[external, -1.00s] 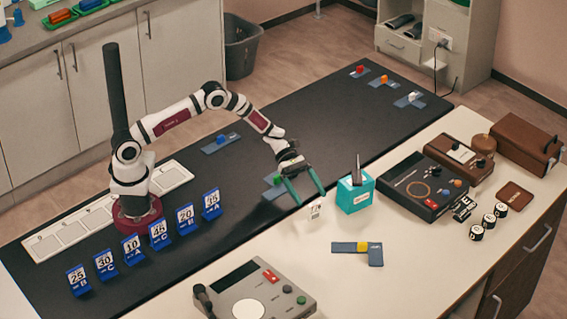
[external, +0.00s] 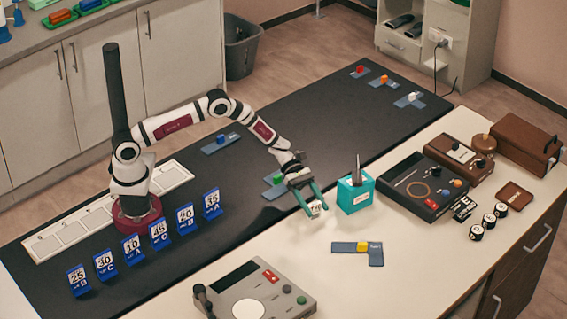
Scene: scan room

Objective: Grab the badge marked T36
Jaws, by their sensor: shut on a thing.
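A small white badge (external: 316,209) with dark marks is between the fingertips of my gripper (external: 313,208), near the left side of the teal holder. Its label is too small to read for certain. The green fingers point down and are closed on the badge's sides. Whether the badge still touches the white worktop cannot be told from this view.
The teal holder (external: 355,196) with dark upright items stands close on the right. A blue plate with a yellow block (external: 362,247) lies in front. Several blue numbered stands (external: 160,234) line the left. A grey console (external: 256,294) sits at the front, a dark console (external: 424,185) at right.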

